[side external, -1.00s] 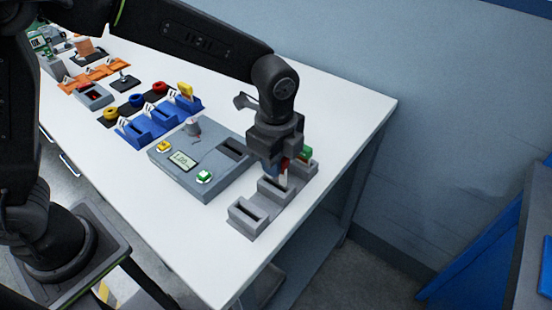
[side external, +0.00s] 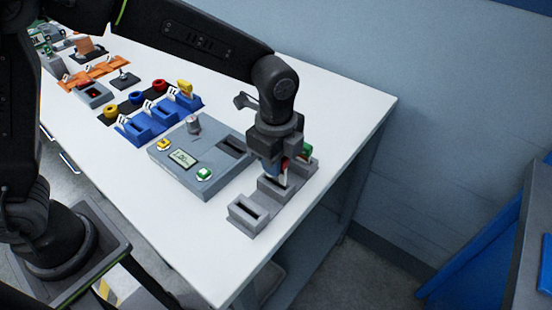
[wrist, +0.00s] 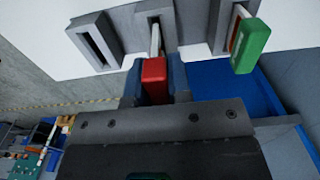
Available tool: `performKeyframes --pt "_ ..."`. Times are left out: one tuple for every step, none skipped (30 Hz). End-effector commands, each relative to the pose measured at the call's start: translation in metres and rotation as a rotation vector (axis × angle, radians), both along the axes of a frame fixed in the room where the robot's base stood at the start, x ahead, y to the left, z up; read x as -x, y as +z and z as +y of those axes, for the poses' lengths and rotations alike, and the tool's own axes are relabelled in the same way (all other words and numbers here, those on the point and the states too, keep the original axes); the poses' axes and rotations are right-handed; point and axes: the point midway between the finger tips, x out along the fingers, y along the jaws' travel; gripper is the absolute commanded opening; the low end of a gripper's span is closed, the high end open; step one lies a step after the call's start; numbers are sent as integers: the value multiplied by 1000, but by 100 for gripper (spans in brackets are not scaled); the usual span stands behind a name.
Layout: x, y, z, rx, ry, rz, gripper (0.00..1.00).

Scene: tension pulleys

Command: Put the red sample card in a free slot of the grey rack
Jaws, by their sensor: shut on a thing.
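The grey rack (side external: 239,221) stands near the table's front right edge, with three slotted blocks in a row. My gripper (side external: 279,170) is over the middle block, pointing down. It is shut on the red sample card (wrist: 154,75), whose red top is between the blue fingertips. The card's pale lower part runs down to the middle slot in the wrist view; how deep it is in the slot I cannot tell. A green card (wrist: 251,45) stands in the far block's slot, also visible in the side view (side external: 306,150). The near block's slot (wrist: 96,45) is empty.
A grey console (side external: 205,165) with a display, buttons and a knob lies left of the rack. Blue holders (side external: 140,130), coloured rings and orange holders (side external: 104,69) stand farther back. The table's front corner is clear.

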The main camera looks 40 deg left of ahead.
Motion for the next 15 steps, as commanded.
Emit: performKeyframes --pt "0 0 0 0 0 0 0" --pt "0 0 0 0 0 0 0" --pt "0 -1 0 0 0 0 0" --pt "0 -1 0 0 0 0 0" --pt "0 -2 0 0 0 0 0" --pt "0 -2 0 0 0 0 0" --pt "0 -3 0 0 0 1 0" --pt "0 -4 0 0 0 1 0" --pt "0 -5 0 0 0 1 0" --pt "0 -6 0 -1 0 1 0" --pt "0 -6 0 -1 0 1 0" --pt "0 -7 0 -1 0 2 0" --pt "0 -8 0 -1 0 2 0" --pt "0 -9 0 -1 0 2 0" --pt "0 -10 0 -1 0 2 0"
